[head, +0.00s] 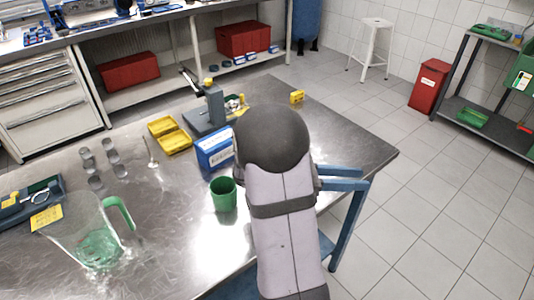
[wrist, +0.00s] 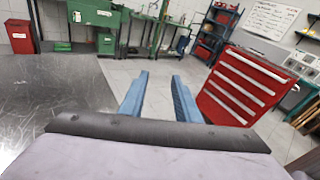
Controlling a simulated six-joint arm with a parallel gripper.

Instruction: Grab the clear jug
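The clear jug (head: 85,228) stands on the metal table at the lower left of the head view. It is see-through, with a green handle (head: 121,213) on its right side and a green tint at its base. My gripper (wrist: 160,77) is open and empty in the wrist view, its two blue fingers apart with floor visible between them. In the head view my gripper (head: 362,178) is at the table's right edge, far right of the jug and pointing away from it. The jug is not in the wrist view.
A green cup (head: 223,194) stands between the jug and my arm. Behind it are a blue-and-white box (head: 214,147), yellow bins (head: 174,141) and a grey stand (head: 205,117). Small grey cylinders (head: 95,183) stand behind the jug. A tray (head: 28,205) is at its left.

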